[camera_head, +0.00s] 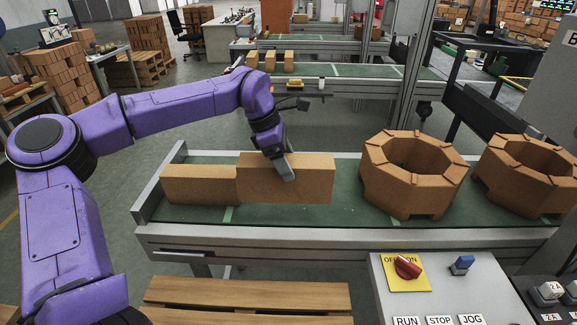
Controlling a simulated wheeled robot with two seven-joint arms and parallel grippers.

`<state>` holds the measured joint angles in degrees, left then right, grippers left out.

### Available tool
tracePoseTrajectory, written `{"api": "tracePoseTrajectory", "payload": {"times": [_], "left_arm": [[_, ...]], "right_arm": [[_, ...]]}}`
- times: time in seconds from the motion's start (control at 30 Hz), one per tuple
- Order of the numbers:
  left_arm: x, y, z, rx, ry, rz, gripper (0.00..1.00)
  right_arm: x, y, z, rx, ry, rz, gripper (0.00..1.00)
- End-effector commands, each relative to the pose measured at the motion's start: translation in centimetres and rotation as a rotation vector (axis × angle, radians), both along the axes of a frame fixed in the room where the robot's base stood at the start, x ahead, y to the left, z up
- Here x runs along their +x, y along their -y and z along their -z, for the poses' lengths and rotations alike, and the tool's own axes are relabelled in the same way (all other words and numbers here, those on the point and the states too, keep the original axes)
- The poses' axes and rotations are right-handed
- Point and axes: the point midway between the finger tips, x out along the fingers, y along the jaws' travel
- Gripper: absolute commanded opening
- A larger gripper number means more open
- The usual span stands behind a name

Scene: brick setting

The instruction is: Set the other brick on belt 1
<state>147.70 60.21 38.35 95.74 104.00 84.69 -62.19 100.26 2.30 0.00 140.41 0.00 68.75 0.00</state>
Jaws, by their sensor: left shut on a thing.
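A green belt (345,212) in a grey frame runs across the middle of the camera_head view. An orange-brown brick (200,186) lies at the belt's left end. A taller brick (310,182) is just right of it, at or on the belt, and the two look close to touching. My left gripper (285,170) reaches down from above and is shut on the taller brick; the brick hides part of the fingers. I cannot tell whether this brick's underside rests on the belt. My right gripper is not in view.
Two octagonal brick rings (412,172) and (532,174) stand on the belt's right part. A control panel (440,285) with a red knob is at the front right. A wooden pallet (250,295) is below. Another belt (340,71) with small bricks runs behind.

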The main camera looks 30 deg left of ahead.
Motion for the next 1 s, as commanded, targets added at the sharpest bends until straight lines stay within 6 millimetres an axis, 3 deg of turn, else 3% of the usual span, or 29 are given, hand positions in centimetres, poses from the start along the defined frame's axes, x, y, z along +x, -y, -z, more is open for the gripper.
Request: {"api": "tracePoseTrajectory", "payload": {"times": [0.17,0.4,0.57,0.8,1.0], "left_arm": [[3.6,-2.4,1.3,0.003,0.001,-0.003,0.00],[6.3,-4.4,5.7,0.001,0.003,-0.002,0.00],[7.1,-4.9,7.0,0.000,0.004,-0.002,0.00],[7.4,-5.0,9.9,-0.001,0.003,0.000,0.00],[7.4,-5.1,10.5,-0.001,0.006,-0.001,0.00]], "right_arm": [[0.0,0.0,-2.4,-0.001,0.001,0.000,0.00],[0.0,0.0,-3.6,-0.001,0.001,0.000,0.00],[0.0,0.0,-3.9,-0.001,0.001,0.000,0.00],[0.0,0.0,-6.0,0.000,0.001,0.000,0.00],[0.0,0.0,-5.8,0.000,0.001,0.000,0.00]]}}
